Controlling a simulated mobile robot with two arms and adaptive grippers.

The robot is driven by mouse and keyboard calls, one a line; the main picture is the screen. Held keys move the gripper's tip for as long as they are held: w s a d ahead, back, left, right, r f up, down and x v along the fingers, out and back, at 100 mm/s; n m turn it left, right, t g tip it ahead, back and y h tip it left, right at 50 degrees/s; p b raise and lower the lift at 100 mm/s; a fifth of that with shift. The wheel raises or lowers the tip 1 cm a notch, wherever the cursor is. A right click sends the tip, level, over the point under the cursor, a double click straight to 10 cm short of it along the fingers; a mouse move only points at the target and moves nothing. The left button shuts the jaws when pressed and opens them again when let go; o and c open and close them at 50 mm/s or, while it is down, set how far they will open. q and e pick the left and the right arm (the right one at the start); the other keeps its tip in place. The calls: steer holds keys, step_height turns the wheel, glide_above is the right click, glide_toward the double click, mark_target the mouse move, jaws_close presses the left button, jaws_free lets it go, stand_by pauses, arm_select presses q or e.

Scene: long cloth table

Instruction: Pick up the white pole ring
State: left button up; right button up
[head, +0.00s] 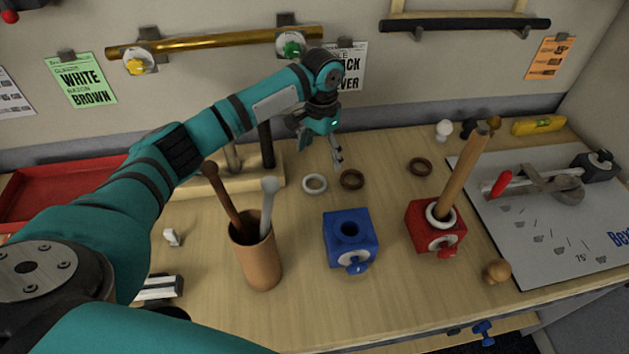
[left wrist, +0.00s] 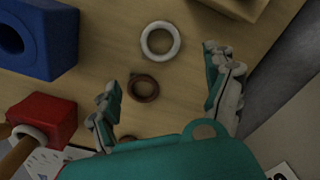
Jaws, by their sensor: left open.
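A white ring (head: 314,191) lies flat on the wooden table in front of the peg stand. It also shows in the left wrist view (left wrist: 146,42), near the top centre. My left gripper (head: 322,150) is open and empty above the table, a little behind and right of this ring in the head view. In the left wrist view the gripper's fingers (left wrist: 160,75) are spread, with a dark brown ring (left wrist: 155,92) nearer the space between them and the white ring beyond. Another white ring (head: 431,214) sits around the wooden pole on the red block. My right gripper is not in view.
A brown ring (head: 352,187) lies beside the white ring; another (head: 420,175) lies farther right. A blue block (head: 337,243), a red block (head: 424,238) with a tilted pole (head: 464,180), and a brown cup (head: 259,265) stand in front. The back wall is close behind.

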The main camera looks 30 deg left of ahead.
mark_target(317, 184)
arm_select(q)
step_height(317, 184, down, 4)
steer(key=shift+r, duration=0.2)
steer(key=shift+a+f+p, duration=0.1)
steer(key=shift+f+p, duration=0.35)
steer(key=shift+f, duration=0.05)
steer(key=f, duration=0.2)
steer(key=f+p, duration=0.1)
steer(key=shift+s+a+f, duration=0.25)
steer(key=shift+f, duration=0.5)
steer(key=shift+w, duration=0.1)
steer(key=shift+c, duration=0.2)
steer(key=c, duration=0.9)
steer(key=shift+c, duration=0.4)
